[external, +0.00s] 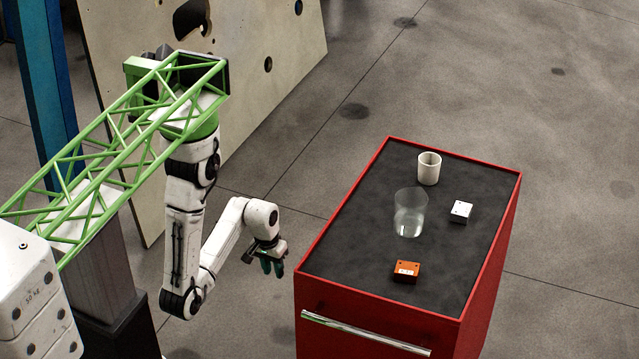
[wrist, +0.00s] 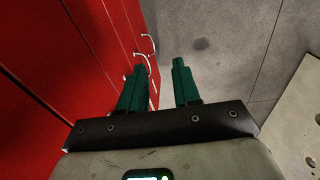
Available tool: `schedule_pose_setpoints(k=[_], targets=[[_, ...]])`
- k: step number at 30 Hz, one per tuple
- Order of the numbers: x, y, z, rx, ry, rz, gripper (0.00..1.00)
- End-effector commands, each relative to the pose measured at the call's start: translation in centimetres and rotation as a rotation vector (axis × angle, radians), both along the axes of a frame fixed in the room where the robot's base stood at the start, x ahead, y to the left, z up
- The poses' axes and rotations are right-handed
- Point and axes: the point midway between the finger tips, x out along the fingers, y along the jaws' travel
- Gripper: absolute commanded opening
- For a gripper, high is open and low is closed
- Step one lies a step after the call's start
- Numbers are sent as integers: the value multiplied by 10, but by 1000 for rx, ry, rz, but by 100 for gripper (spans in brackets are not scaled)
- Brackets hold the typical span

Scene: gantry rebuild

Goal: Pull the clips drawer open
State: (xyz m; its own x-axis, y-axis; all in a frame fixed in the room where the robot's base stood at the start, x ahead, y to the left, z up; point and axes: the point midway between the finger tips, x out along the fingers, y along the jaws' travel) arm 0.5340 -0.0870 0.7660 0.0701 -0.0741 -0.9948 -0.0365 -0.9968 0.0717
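A red cabinet (external: 375,319) with a dark top stands at the right in the external view. A long silver handle (external: 366,334) runs across its front, near the top. The wrist view shows the red drawer fronts (wrist: 60,60) with several silver handles (wrist: 148,44) seen end-on. No label is readable, so I cannot tell which drawer holds clips. No drawer visibly stands open. My gripper (external: 272,266) hangs just left of the cabinet, apart from the front handle. Its green fingers are spread and empty in the wrist view (wrist: 159,66). The left finger partly covers the lower handles.
On the cabinet top (external: 360,235) stand a white cup (external: 429,168), a clear glass (external: 410,212), a white box (external: 461,211) and an orange box (external: 406,271). A pale board (external: 270,65) leans at the back. Grey floor around the cabinet is clear.

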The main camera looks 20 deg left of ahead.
Motion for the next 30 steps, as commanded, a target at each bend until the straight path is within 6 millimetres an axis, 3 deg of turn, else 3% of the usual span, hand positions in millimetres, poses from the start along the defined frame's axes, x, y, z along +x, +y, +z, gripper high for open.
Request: schedule_pose_setpoints(k=[6, 13, 17, 21, 27, 30], targets=[[33, -39, -23, -333, 95, -21, 32], [85, -59, -4, -797, 157, -32, 32], [118, -48, 22, -1064, 153, -33, 32], [148, -25, 50, -1307, 124, -31, 32], [169, 1, 75, -1496, 85, -33, 32], [171, 2, 79, -1522, 79, -34, 32]])
